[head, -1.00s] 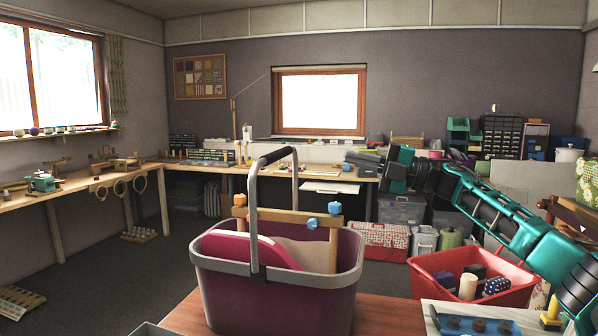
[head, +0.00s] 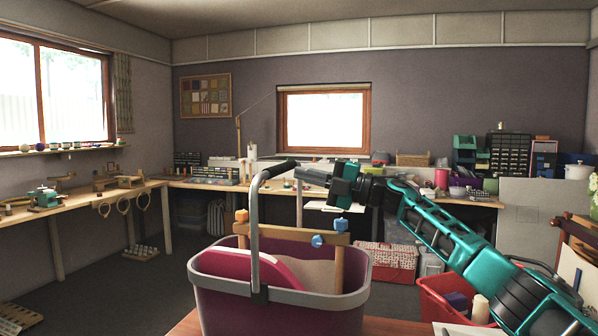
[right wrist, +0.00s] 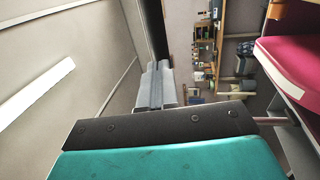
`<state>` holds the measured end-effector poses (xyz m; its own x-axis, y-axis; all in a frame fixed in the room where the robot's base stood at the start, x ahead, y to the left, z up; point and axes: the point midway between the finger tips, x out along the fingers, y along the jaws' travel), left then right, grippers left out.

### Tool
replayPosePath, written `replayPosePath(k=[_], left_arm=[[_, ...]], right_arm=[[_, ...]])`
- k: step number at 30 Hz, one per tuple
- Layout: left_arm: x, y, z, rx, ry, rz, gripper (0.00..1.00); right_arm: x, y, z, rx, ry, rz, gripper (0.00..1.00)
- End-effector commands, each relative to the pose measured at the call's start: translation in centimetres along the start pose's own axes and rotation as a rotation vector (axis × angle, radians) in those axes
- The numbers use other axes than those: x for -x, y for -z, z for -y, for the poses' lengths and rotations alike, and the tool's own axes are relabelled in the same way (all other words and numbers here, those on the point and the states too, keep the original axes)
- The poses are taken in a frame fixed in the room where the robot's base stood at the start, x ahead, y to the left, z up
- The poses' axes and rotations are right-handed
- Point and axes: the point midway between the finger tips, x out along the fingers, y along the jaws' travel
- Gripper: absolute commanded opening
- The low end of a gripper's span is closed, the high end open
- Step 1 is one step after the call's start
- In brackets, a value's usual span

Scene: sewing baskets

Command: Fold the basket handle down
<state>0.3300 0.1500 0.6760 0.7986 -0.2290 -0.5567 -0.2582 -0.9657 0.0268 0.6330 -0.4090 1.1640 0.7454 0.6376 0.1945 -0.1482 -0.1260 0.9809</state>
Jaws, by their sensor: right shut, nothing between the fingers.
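The maroon basket (head: 225,296) with a grey rim stands at the front centre of the head view. Its handle (head: 254,225) stands up, with a grey arm and a black grip (head: 276,170) on top. My right gripper (head: 302,175) is shut and empty, at the right end of the black grip. I cannot tell whether it touches the handle. In the right wrist view the fingers (right wrist: 156,88) are together, and a dark bar (right wrist: 152,28), likely the grip, runs beyond their tips. My left gripper is not in view.
The basket holds a magenta rounded piece (head: 280,268) and a wooden frame (head: 338,262) with blue knobs. A red bin (head: 436,300) with spools stands at right, under my right arm. Workbenches (head: 90,195) line the left and back walls.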

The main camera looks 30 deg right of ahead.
Motion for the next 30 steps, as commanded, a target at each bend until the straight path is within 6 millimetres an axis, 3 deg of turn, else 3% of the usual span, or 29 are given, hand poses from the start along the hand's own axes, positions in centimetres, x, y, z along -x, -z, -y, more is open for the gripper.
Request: replayPosePath(k=[6,20,30], left_arm=[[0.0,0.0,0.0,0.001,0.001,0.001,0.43],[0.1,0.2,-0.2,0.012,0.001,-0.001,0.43],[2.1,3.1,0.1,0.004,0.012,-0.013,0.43]], right_arm=[[-1.8,-0.1,0.0,-0.001,-0.001,0.002,0.0],[-2.1,0.0,-0.1,0.0,0.003,0.001,0.0],[-4.2,0.0,-0.8,-0.001,0.098,-0.001,0.0]])
